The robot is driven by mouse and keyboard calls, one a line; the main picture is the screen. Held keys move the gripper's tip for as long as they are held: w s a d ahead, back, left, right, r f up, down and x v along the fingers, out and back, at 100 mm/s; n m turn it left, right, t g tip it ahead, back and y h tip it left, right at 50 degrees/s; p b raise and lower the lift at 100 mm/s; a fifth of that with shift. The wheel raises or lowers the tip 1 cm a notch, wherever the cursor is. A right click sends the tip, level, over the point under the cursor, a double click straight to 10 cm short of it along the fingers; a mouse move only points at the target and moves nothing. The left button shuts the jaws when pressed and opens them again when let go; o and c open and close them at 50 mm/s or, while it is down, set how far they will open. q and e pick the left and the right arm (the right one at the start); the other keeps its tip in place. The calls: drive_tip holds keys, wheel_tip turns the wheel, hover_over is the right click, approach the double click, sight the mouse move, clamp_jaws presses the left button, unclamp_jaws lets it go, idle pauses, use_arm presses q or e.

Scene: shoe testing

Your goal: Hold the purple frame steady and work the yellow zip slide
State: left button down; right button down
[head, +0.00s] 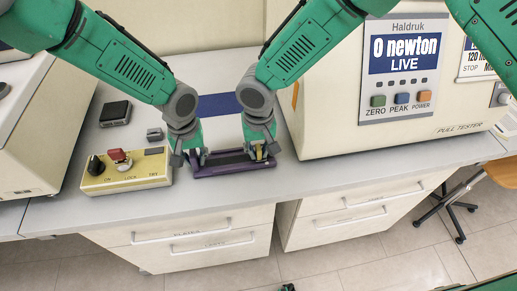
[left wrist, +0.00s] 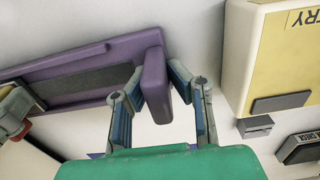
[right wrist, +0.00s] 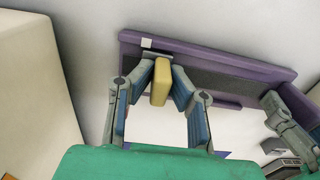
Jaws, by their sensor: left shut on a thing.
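The purple frame (head: 235,168) lies on the grey bench top, with a dark strip (right wrist: 225,82) along its middle. My left gripper (head: 191,157) is at the frame's left end in the head view. In the left wrist view its fingers (left wrist: 156,86) are shut on the raised purple end piece (left wrist: 154,75). My right gripper (head: 261,153) is near the frame's right end. In the right wrist view its fingers (right wrist: 162,70) close in on both sides of the upright yellow zip slide (right wrist: 161,83). The slide's lower contact with the strip is partly hidden.
A yellow control box (head: 127,172) with a red switch and black knob stands left of the frame. The pull tester (head: 400,110) stands at the right, reading 0 newton. The bench's front edge (head: 250,185) is close to the frame.

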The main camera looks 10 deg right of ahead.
sight(238, 161)
drive_tip(key=shift+a, duration=2.75)
use_arm(q)
drive_tip(key=shift+a, duration=0.1)
use_arm(e)
drive_tip(key=shift+a+r, duration=0.1)
drive_tip(key=shift+a, duration=0.25)
drive_tip(key=c, duration=1.6)
unclamp_jaws()
drive_tip(key=shift+d, duration=0.1)
drive_tip(key=shift+o, duration=0.2)
drive_tip(key=shift+d, duration=0.15)
wheel_tip(238, 161, up, 12)
drive_tip(key=shift+w, duration=0.1)
